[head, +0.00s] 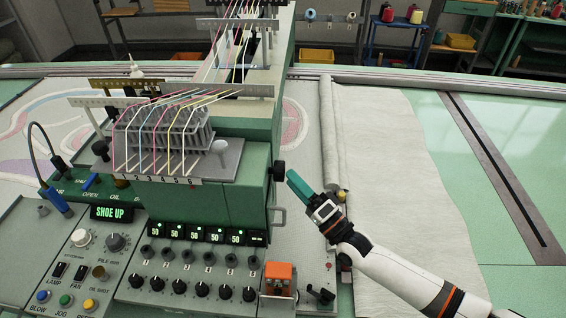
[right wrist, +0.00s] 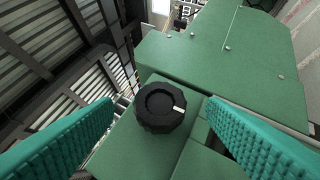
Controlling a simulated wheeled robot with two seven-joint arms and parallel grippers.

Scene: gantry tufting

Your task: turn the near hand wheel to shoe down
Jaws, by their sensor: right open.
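The near hand wheel (head: 279,171) is a black ribbed knob on the right side of the green machine head (head: 240,195). In the right wrist view the hand wheel (right wrist: 160,105) shows face-on, with a pale index mark at its right. My right gripper (head: 293,180) has teal fingers and is just right of the wheel. In the right wrist view its fingers are open on both sides of the wheel, with gaps, and nothing is between them touching it. The green display (head: 111,213) reads SHOE UP. My left gripper is not in view.
A metal handle (head: 278,217) sits on the head below the wheel. An orange box (head: 279,278) stands on the control panel below. A rolled cream cloth (head: 330,130) and green table (head: 450,130) lie to the right. Yarn strands run above the head.

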